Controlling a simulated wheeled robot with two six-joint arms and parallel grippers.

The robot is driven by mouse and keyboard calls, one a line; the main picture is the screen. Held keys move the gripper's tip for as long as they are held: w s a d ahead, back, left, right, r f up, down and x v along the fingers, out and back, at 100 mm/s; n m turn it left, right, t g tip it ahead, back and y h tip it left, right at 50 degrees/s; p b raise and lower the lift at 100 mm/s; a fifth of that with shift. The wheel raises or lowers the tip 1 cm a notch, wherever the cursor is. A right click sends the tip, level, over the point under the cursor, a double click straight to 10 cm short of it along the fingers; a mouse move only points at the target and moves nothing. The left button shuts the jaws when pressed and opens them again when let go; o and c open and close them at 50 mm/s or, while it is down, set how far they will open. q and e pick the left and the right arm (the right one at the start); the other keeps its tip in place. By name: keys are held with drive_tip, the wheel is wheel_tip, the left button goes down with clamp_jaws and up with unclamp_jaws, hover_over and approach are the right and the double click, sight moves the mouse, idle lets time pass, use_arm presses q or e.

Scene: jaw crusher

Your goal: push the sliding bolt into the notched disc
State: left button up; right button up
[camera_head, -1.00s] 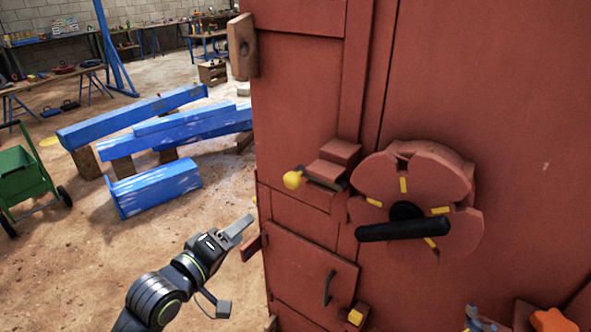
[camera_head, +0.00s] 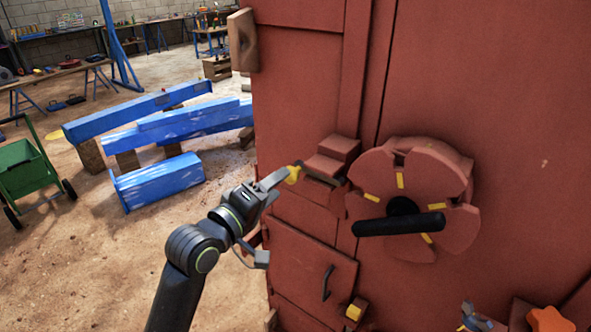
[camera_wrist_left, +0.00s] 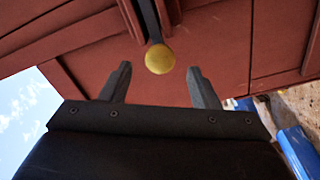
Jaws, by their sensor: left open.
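The sliding bolt is a dark bar with a yellow knob (camera_head: 293,173) at its left end, running through a red block (camera_head: 330,160) on the crusher's side. The notched disc (camera_head: 405,195) is red with yellow marks and a black handle (camera_head: 398,226), just right of the bolt. My left gripper (camera_head: 268,215) is open at the knob's left and below, one finger overlapping the knob in the head view. In the left wrist view the yellow knob (camera_wrist_left: 159,59) lies ahead, between and beyond the two spread fingers, apart from them. My right gripper is not identifiable.
The red crusher body (camera_head: 500,100) fills the right side. A lower door with a dark handle (camera_head: 327,283) lies below the bolt. Blue beams (camera_head: 155,183) and a green cart (camera_head: 25,170) stand on the floor at left.

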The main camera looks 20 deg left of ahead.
sight(295, 171)
use_arm(q)
drive_tip(key=p+x, duration=0.1)
drive_tip(key=x, duration=0.6)
drive_tip(key=shift+w, duration=0.2)
clamp_jaws()
